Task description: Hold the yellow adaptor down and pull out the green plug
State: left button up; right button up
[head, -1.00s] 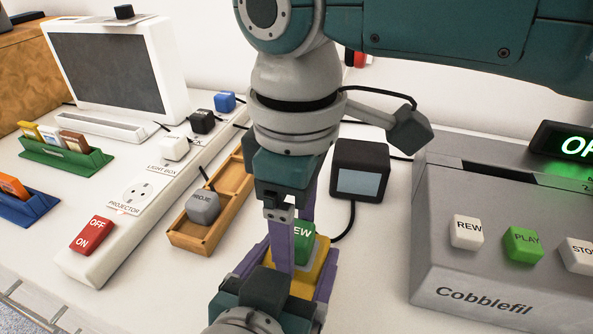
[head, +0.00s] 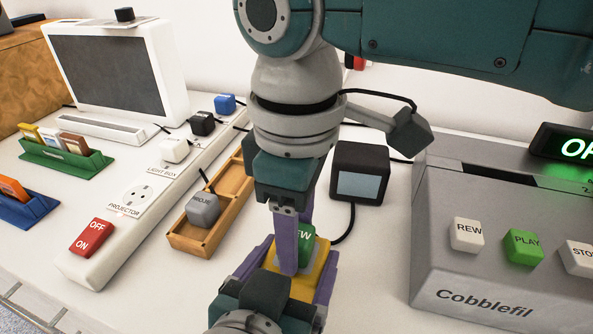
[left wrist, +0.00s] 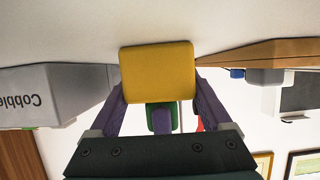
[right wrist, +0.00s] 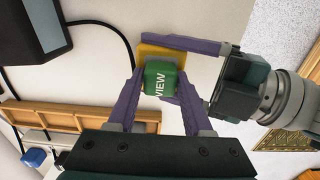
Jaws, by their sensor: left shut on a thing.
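The yellow adaptor (head: 317,262) stands on the white table top, with the green plug (head: 306,234) seated on it. The plug's label reads "VIEW" in the right wrist view (right wrist: 160,79). My left gripper (left wrist: 160,84) is shut on the yellow adaptor, one purple finger on each side. The adaptor fills the middle of the left wrist view (left wrist: 157,66), with the plug (left wrist: 160,118) behind it. My right gripper (right wrist: 160,88) reaches down from above, its open fingers on either side of the plug. In the head view, one finger hides part of the plug.
A wooden tray (head: 177,236) with a grey plug (head: 203,209) lies left of the adaptor. A small black-framed screen box (head: 360,172) stands behind it, with a cable. The grey Cobblefil machine (head: 435,250) is at right. A white power strip (head: 110,262) runs along the left.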

grip_shut()
dwell(0.3)
jog(key=shift+r, duration=3)
pick_arm(q)
jog(key=o, duration=1.5)
